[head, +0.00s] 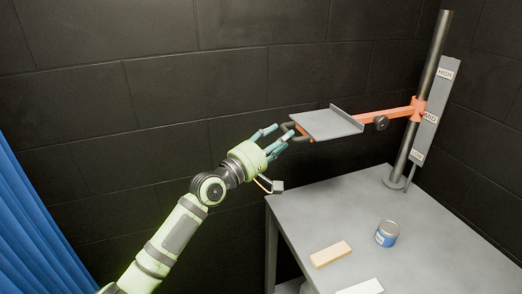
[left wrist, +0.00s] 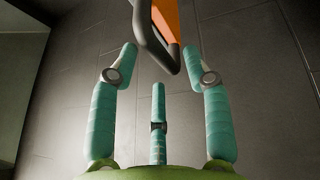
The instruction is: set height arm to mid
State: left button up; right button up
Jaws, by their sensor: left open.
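The height arm (head: 385,116) is orange and reaches left from a collar (head: 417,109) on a dark upright pole (head: 427,85). The collar is about level with the middle label (head: 430,116) on the grey scale plate. A grey tray (head: 325,123) sits on the arm's outer part, with a dark knob (head: 381,123) near it. The arm's dark-edged orange end (left wrist: 155,35) shows in the left wrist view, near and partly between my fingertips. My left gripper (head: 279,138) is open at the tray's left end; I cannot tell whether it touches. My right gripper is out of view.
A grey table (head: 345,215) stands below, bearing a blue can (head: 387,233), a wooden block (head: 330,254) and a white piece (head: 362,287). Black block walls (head: 150,90) stand behind. A blue curtain (head: 35,230) hangs at left.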

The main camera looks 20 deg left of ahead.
pick_arm(q)
jog(key=v, duration=0.8)
jog(key=shift+s, duration=0.15)
jog(key=shift+a, duration=0.1)
